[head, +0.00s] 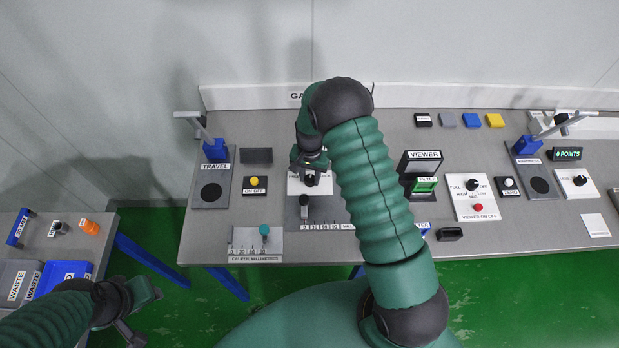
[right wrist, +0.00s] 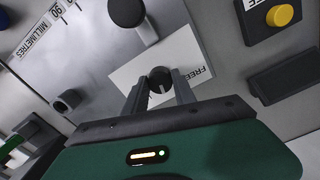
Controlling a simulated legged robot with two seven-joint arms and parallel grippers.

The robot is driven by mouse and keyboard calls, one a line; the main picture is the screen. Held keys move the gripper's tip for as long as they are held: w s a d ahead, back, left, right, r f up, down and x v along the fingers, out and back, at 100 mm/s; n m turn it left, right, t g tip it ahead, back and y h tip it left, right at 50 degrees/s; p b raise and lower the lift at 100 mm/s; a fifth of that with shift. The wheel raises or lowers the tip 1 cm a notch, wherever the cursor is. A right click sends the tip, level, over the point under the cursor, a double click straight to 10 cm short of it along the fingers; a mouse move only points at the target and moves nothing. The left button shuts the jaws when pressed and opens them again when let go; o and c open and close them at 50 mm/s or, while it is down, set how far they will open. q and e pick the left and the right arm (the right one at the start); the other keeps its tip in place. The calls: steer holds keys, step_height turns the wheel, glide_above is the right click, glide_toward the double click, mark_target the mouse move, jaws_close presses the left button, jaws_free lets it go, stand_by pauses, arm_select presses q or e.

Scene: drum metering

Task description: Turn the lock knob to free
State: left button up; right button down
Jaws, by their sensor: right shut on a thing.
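The lock knob (right wrist: 160,78) is a small black round knob on a white plate (right wrist: 150,62) lettered FREE beside it. In the right wrist view it sits between the two fingers of my right gripper (right wrist: 160,92), which is shut on it. In the head view the right gripper (head: 311,172) is above the same white plate (head: 295,187), and my arm hides part of the plate's lettering. A pale mark shows on the knob, but its exact pointing is hard to tell. My left gripper (head: 146,318) is empty at the lower left, jaws apart.
A yellow ON OFF button (head: 254,181) and a dark block (head: 257,155) stand left of the plate. A black knob (head: 304,200) and a millimetre scale lie just in front. A teal knob (head: 264,230) is nearer the edge. The viewer (head: 421,163) stands to the right.

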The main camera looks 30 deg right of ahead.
mark_target(310, 177)
steer(key=n, duration=0.2)
steer(key=n+b, duration=0.1)
steer(key=n, duration=0.2)
steer(key=shift+w+d+r+n, duration=0.15)
steer(key=shift+w+d+n, duration=0.05)
steer(key=shift+w+n, duration=0.1)
steer(key=n, duration=0.5)
steer(key=shift+n+b, duration=0.3)
steer(key=shift+b, duration=0.1)
steer(key=c, duration=1.2)
jaws_free()
steer(key=shift+c, duration=0.2)
steer(key=shift+o, duration=1.1)
steer(key=shift+s+a, duration=0.1)
step_height(310, 177, up, 17)
steer(key=b, duration=0.2)
steer(key=shift+f, duration=0.2)
